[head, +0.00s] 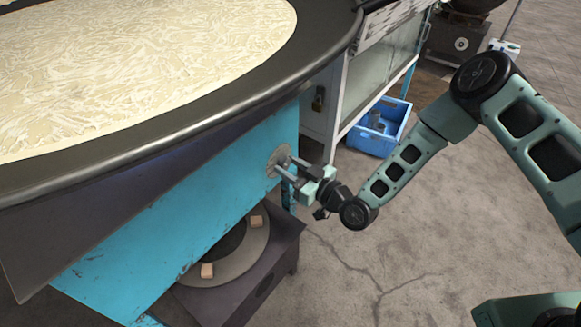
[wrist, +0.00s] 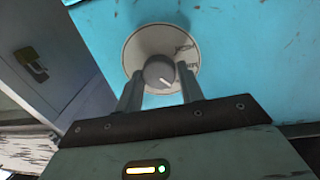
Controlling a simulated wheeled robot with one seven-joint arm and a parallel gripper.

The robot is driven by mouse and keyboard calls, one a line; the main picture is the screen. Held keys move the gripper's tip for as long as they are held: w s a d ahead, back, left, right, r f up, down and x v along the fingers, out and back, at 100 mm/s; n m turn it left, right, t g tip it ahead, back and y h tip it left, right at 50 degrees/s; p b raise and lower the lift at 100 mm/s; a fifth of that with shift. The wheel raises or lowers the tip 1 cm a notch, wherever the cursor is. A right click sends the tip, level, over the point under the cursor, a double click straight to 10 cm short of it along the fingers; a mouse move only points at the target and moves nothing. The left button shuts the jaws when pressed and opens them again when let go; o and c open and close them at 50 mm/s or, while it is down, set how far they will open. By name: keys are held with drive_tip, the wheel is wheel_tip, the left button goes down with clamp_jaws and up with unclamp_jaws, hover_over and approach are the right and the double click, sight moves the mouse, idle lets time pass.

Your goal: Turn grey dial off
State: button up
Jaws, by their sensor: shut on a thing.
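The grey dial (wrist: 159,71) is a round knob on a pale round plate (wrist: 146,42), fixed to a blue panel (wrist: 240,50). A white mark on the knob points to the lower right in the wrist view. My gripper (wrist: 160,84) has one finger on each side of the knob and is shut on it. In the head view my gripper (head: 284,168) reaches from the right to the plate (head: 274,157) on the blue panel (head: 200,210); the knob itself is mostly hidden there by the fingers.
A large dark pan (head: 200,130) with pale, textured contents overhangs the panel. Below is a dark burner stand (head: 262,278) with a round ring. A blue crate (head: 375,143) and a glass-fronted cabinet (head: 375,75) stand behind. The floor at right is mostly clear.

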drive_tip(key=m, duration=0.4)
drive_tip(key=shift+d, duration=0.1)
drive_tip(key=shift+m+g, duration=0.3)
drive_tip(key=shift+m, duration=1.4)
drive_tip(key=o, duration=1)
drive_tip(key=p+v, duration=0.1)
drive_tip(key=v, duration=1.6)
drive_tip(key=shift+s, duration=0.2)
drive_tip(key=shift+r, duration=0.15)
